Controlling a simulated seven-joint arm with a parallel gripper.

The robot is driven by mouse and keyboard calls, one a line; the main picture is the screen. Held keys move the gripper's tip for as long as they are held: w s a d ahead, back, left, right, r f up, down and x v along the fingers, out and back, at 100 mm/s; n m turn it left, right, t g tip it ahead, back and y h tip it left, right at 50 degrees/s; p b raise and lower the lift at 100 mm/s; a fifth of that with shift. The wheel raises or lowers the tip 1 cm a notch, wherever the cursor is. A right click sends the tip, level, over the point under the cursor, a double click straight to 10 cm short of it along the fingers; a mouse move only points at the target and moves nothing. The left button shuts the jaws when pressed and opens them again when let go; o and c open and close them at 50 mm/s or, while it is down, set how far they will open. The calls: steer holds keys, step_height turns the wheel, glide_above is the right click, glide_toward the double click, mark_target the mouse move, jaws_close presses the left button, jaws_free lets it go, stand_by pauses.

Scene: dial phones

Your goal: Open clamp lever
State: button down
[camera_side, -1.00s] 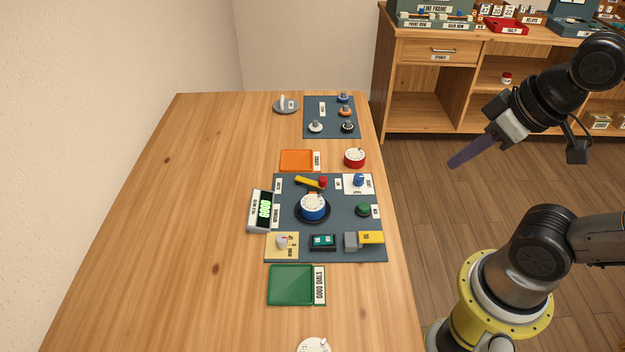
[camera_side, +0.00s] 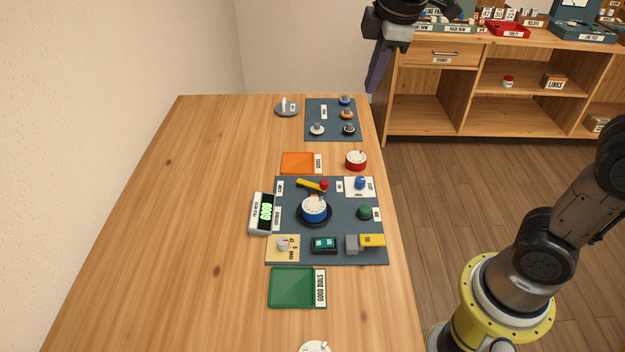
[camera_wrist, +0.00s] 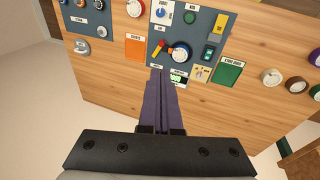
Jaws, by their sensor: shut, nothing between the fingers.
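The clamp lever (camera_side: 310,184) is a yellow bar with a red knob at its right end, lying on the dark panel (camera_side: 338,228) behind the blue and white dial (camera_side: 313,209). In the wrist view the yellow lever (camera_wrist: 159,48) with its red knob sits beside the dial (camera_wrist: 180,52). My gripper (camera_side: 372,88) is high near the table's far right corner, well away from the lever. Its purple fingers (camera_wrist: 161,75) are together and empty, and point toward the panel in the wrist view.
A lit display reading GOOD (camera_side: 262,213) stands at the panel's left. An orange tray (camera_side: 296,163) and a red dial (camera_side: 356,160) lie behind the panel, a green tray (camera_side: 291,288) in front. The table's left side is clear.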

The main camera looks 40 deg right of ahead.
steer(key=w+a+f+n+g, duration=0.2)
steer(key=w+a+f+n, duration=0.15)
steer(key=w+f, duration=0.6)
steer(key=w+a+f+g, duration=0.1)
steer(key=w+a+f, duration=0.1)
steer(key=f, duration=0.3)
steer(key=w+a+f+g+h, duration=0.1)
steer(key=w+a+f, duration=0.1)
steer(key=f, duration=0.4)
steer(key=shift+w+a+n, duration=0.3)
steer(key=shift+a+n, duration=0.05)
steer(key=shift+a, duration=0.15)
steer(key=x, duration=0.9)
steer(key=shift+s+d, duration=0.1)
steer(key=shift+d, duration=0.15)
steer(key=d, duration=0.2)
steer(key=s, duration=0.1)
steer(key=shift+d+f, duration=0.4)
steer(key=shift+s+d, duration=0.2)
steer(key=shift+d, duration=0.35)
